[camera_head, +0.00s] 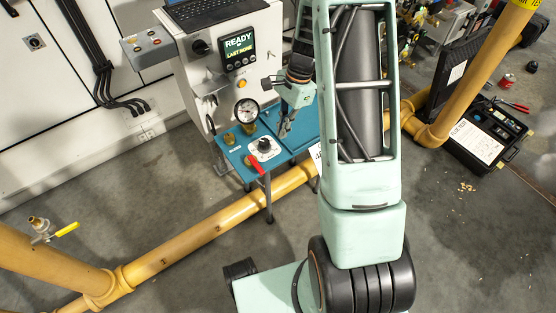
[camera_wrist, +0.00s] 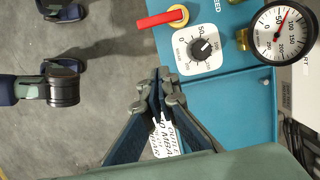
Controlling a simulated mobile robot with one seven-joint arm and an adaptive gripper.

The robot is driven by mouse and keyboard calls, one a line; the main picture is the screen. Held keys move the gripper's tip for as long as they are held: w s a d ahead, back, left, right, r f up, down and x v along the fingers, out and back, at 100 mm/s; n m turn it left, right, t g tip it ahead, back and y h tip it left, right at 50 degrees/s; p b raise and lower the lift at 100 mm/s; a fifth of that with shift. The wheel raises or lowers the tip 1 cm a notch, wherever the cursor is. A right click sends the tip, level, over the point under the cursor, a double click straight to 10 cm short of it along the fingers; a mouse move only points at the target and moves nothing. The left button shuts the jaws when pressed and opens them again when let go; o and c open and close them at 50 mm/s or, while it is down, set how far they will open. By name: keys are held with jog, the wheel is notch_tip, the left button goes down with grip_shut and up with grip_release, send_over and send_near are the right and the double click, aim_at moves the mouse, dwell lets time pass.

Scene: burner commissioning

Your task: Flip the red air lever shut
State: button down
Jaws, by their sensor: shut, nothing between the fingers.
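The red air lever (camera_head: 255,164) sits at the front edge of the small teal table, beside a white dial plate. In the wrist view the red lever (camera_wrist: 160,19) sticks out left past the teal edge from a brass fitting (camera_wrist: 178,16). My gripper (camera_head: 284,132) is over the teal table, to the right of the lever and dial. In the wrist view my gripper (camera_wrist: 160,84) has its fingertips together with nothing between them, below the lever and apart from it.
The black dial (camera_wrist: 205,49) is close right of the lever, and a pressure gauge (camera_wrist: 282,33) stands farther right. A control cabinet (camera_head: 215,55) reading READY rises behind the table. A yellow pipe (camera_head: 215,222) runs along the floor in front. A white tag (camera_wrist: 163,138) shows behind my fingers.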

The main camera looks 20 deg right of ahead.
aim_at(256, 165)
jog(key=shift+s+d+f, duration=0.1)
jog(key=shift+d+f, duration=0.05)
jog(key=b+x, duration=0.3)
jog(key=x, duration=0.7)
jog(key=a, duration=0.1)
jog(key=s+a+b, duration=0.1)
jog(key=a, duration=0.1)
jog(key=shift+s+a, duration=0.15)
jog(key=shift+a, duration=0.3)
